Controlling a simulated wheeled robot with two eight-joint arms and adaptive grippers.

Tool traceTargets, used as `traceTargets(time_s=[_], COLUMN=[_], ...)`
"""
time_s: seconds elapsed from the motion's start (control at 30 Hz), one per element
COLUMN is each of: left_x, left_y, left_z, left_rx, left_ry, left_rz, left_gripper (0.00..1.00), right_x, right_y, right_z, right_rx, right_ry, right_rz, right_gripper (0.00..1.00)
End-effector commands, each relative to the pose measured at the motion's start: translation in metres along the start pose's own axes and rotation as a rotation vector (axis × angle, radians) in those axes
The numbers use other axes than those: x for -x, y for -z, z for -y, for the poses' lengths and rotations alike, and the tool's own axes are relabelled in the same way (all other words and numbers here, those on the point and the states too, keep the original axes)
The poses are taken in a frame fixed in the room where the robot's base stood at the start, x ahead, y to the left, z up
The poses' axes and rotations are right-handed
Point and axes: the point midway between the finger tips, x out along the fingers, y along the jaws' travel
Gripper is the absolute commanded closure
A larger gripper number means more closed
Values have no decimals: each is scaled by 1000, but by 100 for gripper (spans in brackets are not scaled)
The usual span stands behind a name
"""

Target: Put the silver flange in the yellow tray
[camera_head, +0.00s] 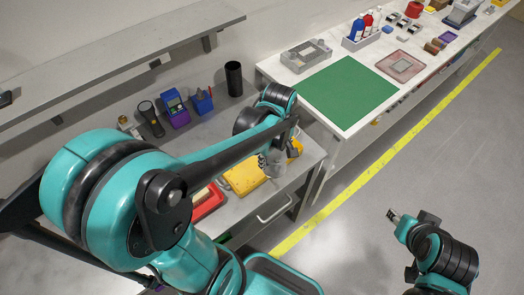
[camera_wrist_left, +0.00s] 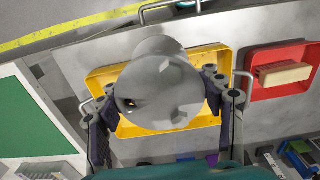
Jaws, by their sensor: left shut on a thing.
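The silver flange (camera_wrist_left: 163,82), a grey round part with a wide disc, is held between the fingers of my left gripper (camera_wrist_left: 160,98) in the left wrist view. My left gripper is shut on it. The yellow tray (camera_wrist_left: 128,128) shows behind and around the flange in that view. In the head view the yellow tray (camera_head: 242,180) lies on the lower bench, partly hidden by my left arm. The flange (camera_head: 272,163) and my left gripper (camera_head: 276,157) are over its right part. My right gripper (camera_head: 394,215) is apart over the floor, too small to read.
A red tray (camera_head: 208,205) is beside the yellow one; it holds a beige block (camera_wrist_left: 283,74) in the wrist view. Blue bins (camera_head: 202,103) and a black cylinder (camera_head: 234,78) stand at the bench's back. The white table (camera_head: 342,127) with a green mat (camera_head: 345,92) adjoins.

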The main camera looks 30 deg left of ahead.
Motion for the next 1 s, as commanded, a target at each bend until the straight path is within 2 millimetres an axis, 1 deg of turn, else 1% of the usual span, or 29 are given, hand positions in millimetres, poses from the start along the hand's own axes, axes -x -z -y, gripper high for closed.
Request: traceTargets(time_s=[0.03,0.2,0.3,0.4,0.57,0.8,1.0], left_x=[-12,-37,-47,-52,-59,-93,-93], left_y=[14,54,71,82,86,86,86], left_z=[-3,-11,-15,-17,-18,-18,-18], left_rx=[7,4,2,-1,-3,-3,-3], left_ry=[0,0,0,0,0,0,0], left_rz=[0,0,0,0,0,0,0], left_gripper=[79,79,79,79,79,79,79], right_x=[-7,-18,-22,-25,-27,-40,-39], right_y=[-5,-13,-16,-18,-19,-29,-28], right_z=[0,0,0,0,0,0,0], right_rx=[0,0,0,0,0,0,0], right_ry=[0,0,0,0,0,0,0], right_rz=[0,0,0,0,0,0,0], right_gripper=[62,62,62,62,62,62,62])
